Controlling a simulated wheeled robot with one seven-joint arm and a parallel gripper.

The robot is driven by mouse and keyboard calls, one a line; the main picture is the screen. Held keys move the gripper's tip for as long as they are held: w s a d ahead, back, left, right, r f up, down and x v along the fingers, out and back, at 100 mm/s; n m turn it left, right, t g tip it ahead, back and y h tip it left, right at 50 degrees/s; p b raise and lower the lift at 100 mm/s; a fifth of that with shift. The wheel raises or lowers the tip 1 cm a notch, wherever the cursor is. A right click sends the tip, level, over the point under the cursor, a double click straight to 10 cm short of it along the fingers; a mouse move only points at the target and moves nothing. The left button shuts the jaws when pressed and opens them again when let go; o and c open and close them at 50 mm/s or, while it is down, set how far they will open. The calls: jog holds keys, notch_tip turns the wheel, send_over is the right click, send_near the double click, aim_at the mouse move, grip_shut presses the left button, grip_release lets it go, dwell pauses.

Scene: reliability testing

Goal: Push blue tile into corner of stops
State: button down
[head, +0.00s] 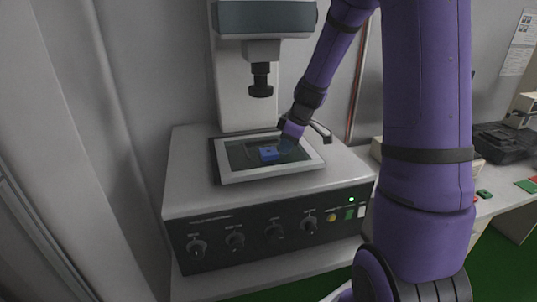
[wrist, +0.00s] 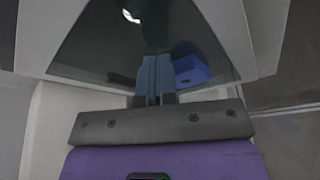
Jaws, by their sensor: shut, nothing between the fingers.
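The blue tile (head: 269,154) lies on the dark glass plate inside the light frame of the stage (head: 230,178). It also shows in the wrist view (wrist: 191,71), just right of my fingers. My gripper (head: 286,147) points down to the plate, right of the tile in the head view. In the wrist view my gripper (wrist: 154,68) is shut, its two fingers side by side with nothing between them. The fingertips are close beside the tile; I cannot tell whether they touch it. The corner stops are too small and dark to make out clearly.
The microscope head (head: 261,80) hangs above the back of the stage. The base unit (head: 270,232) has several knobs on its front. A black lever (head: 320,131) is at the stage's back right. A side table with small parts (head: 484,194) stands at the right.

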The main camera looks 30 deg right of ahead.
aim_at(273, 150)
jog(key=shift+w+a, duration=0.25)
jog(key=shift+a, duration=0.65)
jog(key=shift+w+a, duration=0.2)
jog(key=shift+a, duration=0.65)
jog(key=shift+d, duration=0.1)
jog(key=shift+w+d+v, duration=0.15)
jog(key=shift+d+v, duration=0.05)
jog(key=shift+v, duration=0.9)
jog(key=shift+w+d+v, duration=0.15)
jog(key=shift+d+v, duration=0.05)
jog(key=shift+v, duration=0.9)
